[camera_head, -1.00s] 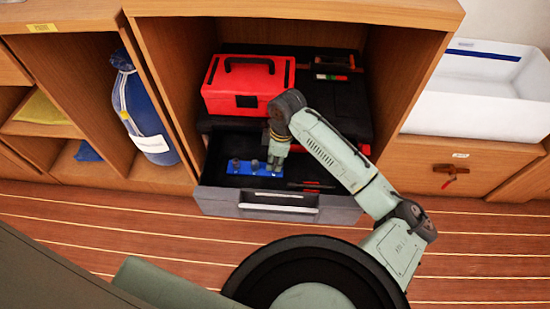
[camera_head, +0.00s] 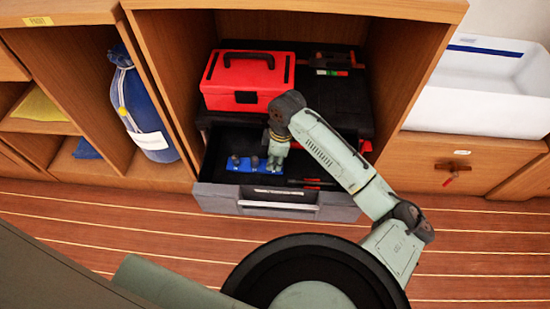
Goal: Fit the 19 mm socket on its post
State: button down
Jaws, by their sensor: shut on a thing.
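A blue socket rail (camera_head: 239,164) lies in the open drawer, with dark round pieces standing on its left part. My gripper (camera_head: 275,168) points down at the rail's right end. It is shut on a small piece, taken to be the 19 mm socket, which is mostly hidden by the fingers. The post under it is hidden too, and I cannot tell whether the socket touches it. No size marks are legible.
The grey drawer (camera_head: 266,204) stands pulled out below a red toolbox (camera_head: 247,80). A dark tool with red parts (camera_head: 311,183) lies in the drawer right of the rail. Cabinet walls flank the opening. A white basin (camera_head: 470,103) stands at the right.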

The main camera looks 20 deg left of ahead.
jog(key=c, duration=1.5)
grip_release()
jog(key=shift+c, duration=0.2)
jog(key=shift+o, duration=0.4)
jog(key=o, duration=0.5)
notch_tip(320, 180, up, 5)
jog(key=p, duration=0.4)
jog(key=shift+r, duration=0.15)
jog(key=r, duration=0.4)
jog(key=d+r, duration=0.1)
jog(key=r, duration=0.6)
jog(key=shift+d+r, duration=0.2)
jog(key=shift+r, duration=0.2)
